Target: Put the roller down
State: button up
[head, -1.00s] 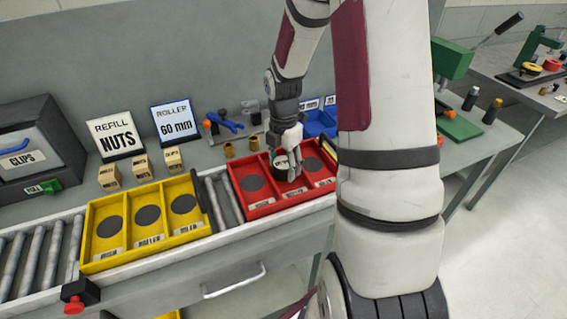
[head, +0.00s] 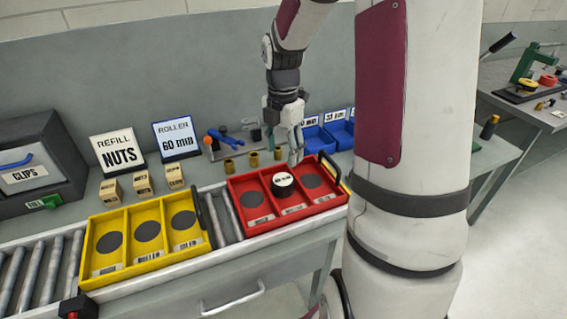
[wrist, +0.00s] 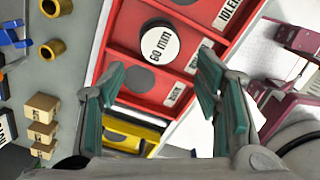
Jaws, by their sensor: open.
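The roller (head: 283,183) is a short cylinder with a white top and dark side. It stands upright in the middle compartment of the red carrier (head: 242,216). In the wrist view the roller (wrist: 158,42) shows "60 mm" on its top. My gripper (head: 296,158) is open and empty, above the back edge of the red carrier, apart from the roller. In the wrist view its two teal fingers (wrist: 165,85) are spread wide with nothing between them.
A yellow carrier (head: 152,265) with three empty compartments stands left on the roller conveyor (head: 42,268). Signs reading "Refill nuts" (head: 118,150) and "Roller 60 mm" (head: 176,138) stand behind. Small boxes (head: 143,183), brass bushings (head: 254,160) and blue bins (head: 318,140) line the back.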

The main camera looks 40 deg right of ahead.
jog(key=s+a+r+m+t+h, duration=0.15)
jog(key=s+a+r+m, duration=0.35)
jog(key=a+r+m, duration=0.5)
jog(key=s+a+r+m+t, duration=0.1)
jog(key=s+a+r+m, duration=0.1)
jog(key=s+a+m, duration=0.2)
jog(key=s+a+r+m+t+y, duration=0.1)
jog(key=s+a+r+m+t, duration=0.1)
jog(key=s, duration=0.7)
jog(key=a+r+m, duration=0.1)
jog(key=a+m, duration=0.1)
jog(key=m, duration=0.1)
jog(key=shift+m, duration=0.4)
jog(key=shift+a+r+t+y, duration=0.1)
jog(key=shift+t+y, duration=0.15)
